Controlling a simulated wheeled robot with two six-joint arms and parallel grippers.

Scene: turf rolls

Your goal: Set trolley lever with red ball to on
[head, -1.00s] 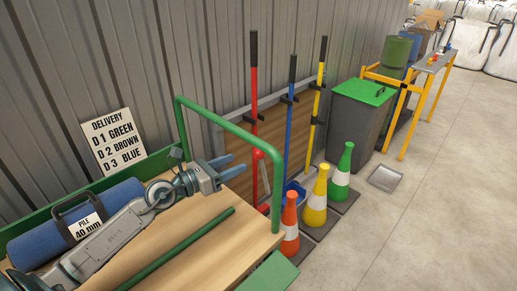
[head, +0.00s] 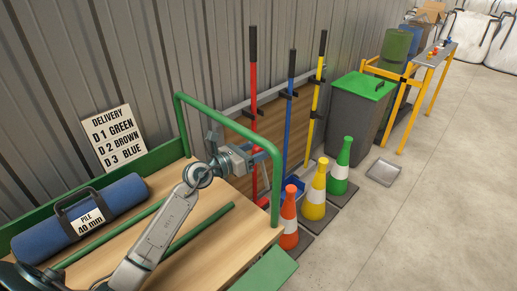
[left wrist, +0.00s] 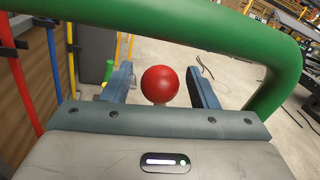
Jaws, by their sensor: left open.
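The red ball (left wrist: 160,84) of the trolley lever shows in the left wrist view between the two blue-grey fingers of my left gripper (left wrist: 161,78). Gaps show on both sides of the ball, and its depth relative to the fingertips is hard to tell. A short pale piece shows just under the ball; the rest of the lever is hidden. In the head view my left gripper (head: 262,157) is at the trolley's green handle frame (head: 277,185), and I cannot make out the ball there. My right gripper is not in view.
The green handle tube arches close over the left gripper. A blue roll (head: 85,215) lies on the wooden trolley deck (head: 225,235). Red, yellow and green cones (head: 313,192) and long-handled tools (head: 290,115) stand just beyond. Open floor lies to the right.

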